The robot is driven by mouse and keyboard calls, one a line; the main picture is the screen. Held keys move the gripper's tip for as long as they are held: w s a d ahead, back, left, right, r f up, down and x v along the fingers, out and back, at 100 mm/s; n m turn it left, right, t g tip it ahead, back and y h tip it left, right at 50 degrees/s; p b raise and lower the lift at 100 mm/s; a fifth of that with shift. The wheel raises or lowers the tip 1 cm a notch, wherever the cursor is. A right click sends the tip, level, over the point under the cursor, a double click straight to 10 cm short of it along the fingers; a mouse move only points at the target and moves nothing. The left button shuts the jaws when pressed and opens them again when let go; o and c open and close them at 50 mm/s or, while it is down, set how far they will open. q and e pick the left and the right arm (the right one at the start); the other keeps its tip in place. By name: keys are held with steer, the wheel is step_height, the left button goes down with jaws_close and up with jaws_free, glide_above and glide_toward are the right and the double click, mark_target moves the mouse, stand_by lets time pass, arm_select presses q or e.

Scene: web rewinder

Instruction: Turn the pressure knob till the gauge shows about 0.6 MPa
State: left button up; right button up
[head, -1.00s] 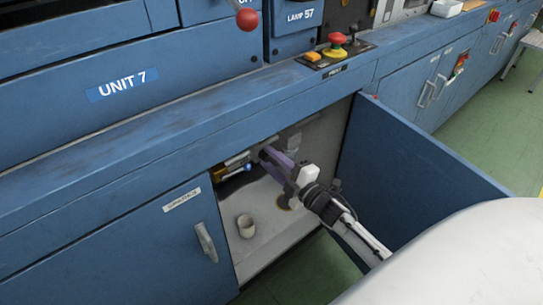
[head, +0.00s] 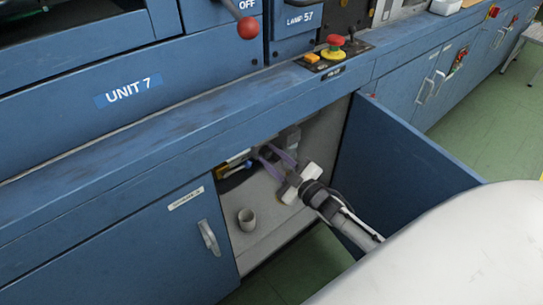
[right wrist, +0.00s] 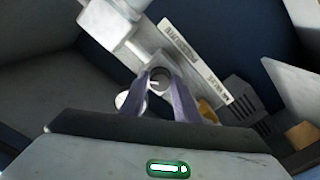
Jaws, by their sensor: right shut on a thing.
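My right gripper (head: 268,153) reaches into the open cabinet below the blue machine, its purple fingers near the upper back. In the right wrist view, the fingers (right wrist: 161,74) are shut on a small round grey knob (right wrist: 157,82) below a white block-shaped unit. A pale round part (right wrist: 126,101) shows beside the left finger. It may be the gauge, but no dial or needle can be read. In the head view the gripper hides the knob. My left gripper is not in view.
A white label strip (right wrist: 195,60) runs beside the knob. The open blue door (head: 405,160) stands close to the right of my arm. A small pale cup (head: 246,220) stands on the cabinet floor. The closed left door (head: 150,250) has a grey handle.

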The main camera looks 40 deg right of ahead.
stand_by(0.4)
steer(key=o, duration=1)
steer(key=shift+o, duration=0.2)
arm_select(q)
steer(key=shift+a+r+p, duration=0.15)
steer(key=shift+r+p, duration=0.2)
steer(key=shift+p, duration=0.8)
arm_select(e)
steer(key=s, duration=1)
steer(key=shift+s+d, duration=0.15)
steer(key=shift+d, duration=0.25)
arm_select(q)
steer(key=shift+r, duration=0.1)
arm_select(e)
steer(key=shift+a, duration=0.1)
